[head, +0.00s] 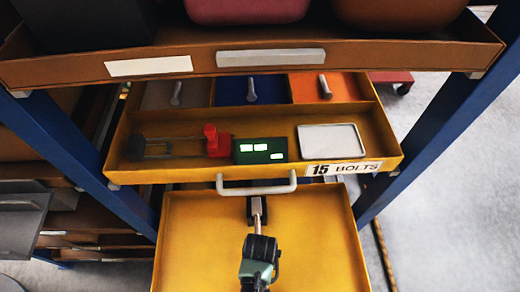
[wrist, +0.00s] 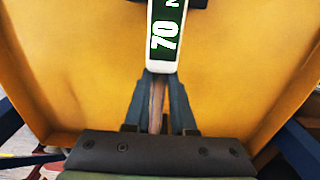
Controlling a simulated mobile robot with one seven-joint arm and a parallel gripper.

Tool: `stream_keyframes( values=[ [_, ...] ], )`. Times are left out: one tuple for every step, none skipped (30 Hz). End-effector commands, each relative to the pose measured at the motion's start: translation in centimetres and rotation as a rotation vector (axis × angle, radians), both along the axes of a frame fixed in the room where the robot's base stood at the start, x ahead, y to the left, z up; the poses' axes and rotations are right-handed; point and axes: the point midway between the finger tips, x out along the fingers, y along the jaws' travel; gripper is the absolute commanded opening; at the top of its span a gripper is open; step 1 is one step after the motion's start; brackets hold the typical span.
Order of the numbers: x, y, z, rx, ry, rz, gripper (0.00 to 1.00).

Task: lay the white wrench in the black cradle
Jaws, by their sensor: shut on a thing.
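My gripper (head: 258,232) is over the lower yellow drawer and points toward its far end. In the wrist view my gripper (wrist: 158,92) is shut on the brownish handle of the white wrench (wrist: 150,66). The wrench's white body has a dark green panel reading "70" and runs away from me, out of the top of that view. In the head view the wrench (head: 257,204) shows as a short pale strip over the black cradle (head: 250,215). A dark edge of the cradle (wrist: 198,4) shows behind the wrench. I cannot tell whether wrench and cradle touch.
The upper yellow drawer (head: 121,170) is also open, with a grey handle (head: 257,190) overhanging the lower one. It holds a red piece (head: 217,142), a green box (head: 245,157) and a pale tray (head: 331,141). Blue posts (head: 98,175) flank the drawers. The lower drawer's sides are bare.

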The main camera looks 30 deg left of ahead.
Motion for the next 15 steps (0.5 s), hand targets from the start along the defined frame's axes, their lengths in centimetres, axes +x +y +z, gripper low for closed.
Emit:
stream_keyframes(
  values=[
    [0.16, 0.06, 0.02, 0.001, -0.004, 0.000, 0.00],
    [0.16, 0.06, -0.02, 0.001, -0.004, 0.000, 0.00],
    [0.16, 0.06, -0.07, 0.001, -0.004, 0.000, 0.00],
    [0.16, 0.06, -0.11, 0.001, -0.004, 0.000, 0.00],
    [0.16, 0.06, -0.15, 0.001, -0.004, 0.000, 0.00],
    [0.16, 0.06, -0.21, 0.001, -0.004, 0.000, 0.00],
    [0.16, 0.06, -0.24, 0.001, -0.004, 0.000, 0.00],
    [0.17, 0.06, -0.28, 0.001, -0.004, 0.000, 0.00],
    [0.17, 0.06, -0.34, 0.001, -0.004, 0.000, 0.00],
    [0.17, 0.06, -0.38, 0.001, -0.004, 0.000, 0.00],
    [0.17, 0.06, -0.42, 0.001, -0.004, 0.000, 0.00],
    [0.17, 0.06, -0.47, 0.001, -0.004, 0.000, 0.00],
    [0.17, 0.06, -0.51, 0.001, -0.004, 0.000, 0.00],
    [0.17, 0.06, -0.55, 0.001, -0.004, 0.000, 0.00],
    [0.17, 0.06, -0.60, 0.001, -0.004, 0.000, 0.00]
  ],
)
